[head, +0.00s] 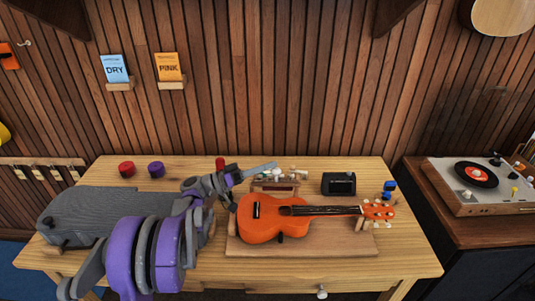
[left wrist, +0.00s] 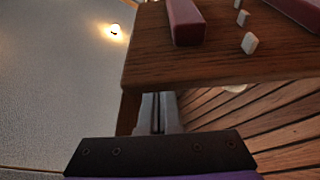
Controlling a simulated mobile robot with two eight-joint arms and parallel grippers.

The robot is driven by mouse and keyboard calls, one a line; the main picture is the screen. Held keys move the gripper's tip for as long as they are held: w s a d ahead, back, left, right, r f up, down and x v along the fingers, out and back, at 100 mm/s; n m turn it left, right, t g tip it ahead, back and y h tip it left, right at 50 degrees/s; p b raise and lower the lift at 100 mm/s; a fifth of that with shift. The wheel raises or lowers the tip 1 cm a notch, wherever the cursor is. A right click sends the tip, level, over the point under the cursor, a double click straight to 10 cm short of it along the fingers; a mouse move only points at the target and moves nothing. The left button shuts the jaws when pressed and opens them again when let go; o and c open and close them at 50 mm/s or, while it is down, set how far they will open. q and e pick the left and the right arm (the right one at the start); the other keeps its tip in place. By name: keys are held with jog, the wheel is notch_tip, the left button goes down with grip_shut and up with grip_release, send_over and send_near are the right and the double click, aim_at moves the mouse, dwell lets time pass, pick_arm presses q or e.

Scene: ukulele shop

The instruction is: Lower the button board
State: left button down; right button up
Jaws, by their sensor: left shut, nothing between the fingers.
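A small brown wooden board (head: 273,187) stands on the bench behind the ukulele, with small white pieces around it; I take it for the button board. A wooden panel (left wrist: 200,62) with a red bar and small white blocks fills the upper part of the left wrist view. My left gripper (head: 272,165) is shut and empty, reaching right just above and behind the board. In the left wrist view its closed fingertips (left wrist: 158,97) meet the panel's edge in the picture; whether they touch cannot be told. My right gripper is not in view.
An orange ukulele (head: 262,228) lies on a wooden board (head: 330,245) in front. A black box (head: 339,184) and blue items (head: 388,190) stand to the right. Red (head: 126,169) and purple (head: 156,170) round items sit at the back left. A record player (head: 478,182) is far right.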

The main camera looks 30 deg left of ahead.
pick_arm(q)
jog(key=s+d+f+m+h+b, duration=0.1)
jog(key=s+d+f+m+b, duration=0.2)
jog(key=f, duration=0.3)
jog(key=shift+s+f+m+g+b, duration=0.3)
jog(key=shift+s+m+g+b, duration=0.15)
jog(key=shift+s, duration=0.4)
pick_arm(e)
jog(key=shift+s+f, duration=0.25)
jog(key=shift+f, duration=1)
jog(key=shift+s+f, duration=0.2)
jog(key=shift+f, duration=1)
pick_arm(q)
notch_tip(320, 180, up, 4)
jog(key=p, duration=0.3)
jog(key=w+b+v, duration=0.1)
jog(key=v, duration=0.9)
jog(key=shift+a+f+b, duration=0.3)
jog(key=shift+a, duration=0.1)
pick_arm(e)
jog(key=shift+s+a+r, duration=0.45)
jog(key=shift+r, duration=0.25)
pick_arm(q)
jog(key=shift+w+d, duration=0.1)
